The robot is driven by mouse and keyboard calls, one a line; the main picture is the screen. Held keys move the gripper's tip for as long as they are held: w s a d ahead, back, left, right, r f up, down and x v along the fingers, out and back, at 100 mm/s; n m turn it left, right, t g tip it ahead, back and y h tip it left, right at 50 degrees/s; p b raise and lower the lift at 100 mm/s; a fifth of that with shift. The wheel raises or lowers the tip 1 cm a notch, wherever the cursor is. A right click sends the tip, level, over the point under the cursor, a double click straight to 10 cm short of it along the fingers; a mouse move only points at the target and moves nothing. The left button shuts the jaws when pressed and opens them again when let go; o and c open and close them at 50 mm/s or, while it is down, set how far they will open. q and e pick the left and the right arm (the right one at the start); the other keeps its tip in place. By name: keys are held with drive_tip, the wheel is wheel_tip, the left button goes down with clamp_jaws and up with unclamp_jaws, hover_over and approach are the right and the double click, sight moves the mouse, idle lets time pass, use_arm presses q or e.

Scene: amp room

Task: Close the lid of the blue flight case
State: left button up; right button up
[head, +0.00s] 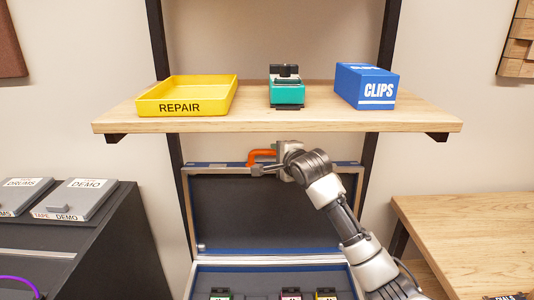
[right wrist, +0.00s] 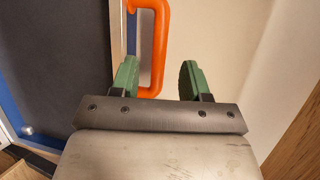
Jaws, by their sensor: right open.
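The blue flight case (head: 209,269) stands open below the shelf, with its dark-lined lid (head: 265,208) raised upright behind the base. An orange handle (head: 262,153) is on the top edge of the lid. My right gripper (head: 262,168) is at that top edge, by the handle. In the right wrist view its green fingers (right wrist: 160,80) are open, and the orange handle (right wrist: 161,50) shows near the left finger. I cannot tell whether they touch. The lid (right wrist: 60,60) fills the left of that view. My left gripper is not in view.
A wooden shelf (head: 300,122) is just above the lid, bearing a yellow REPAIR tray (head: 186,95), a teal pedal (head: 287,92) and a blue CLIPS box (head: 366,86). A dark cabinet (head: 100,245) stands left, a wooden table (head: 470,230) right. Several pedals lie in the case.

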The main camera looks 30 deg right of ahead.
sight(269, 153)
drive_tip(key=x, duration=0.7)
drive_tip(key=shift+w+f, duration=0.1)
drive_tip(key=shift+w, duration=0.25)
clamp_jaws()
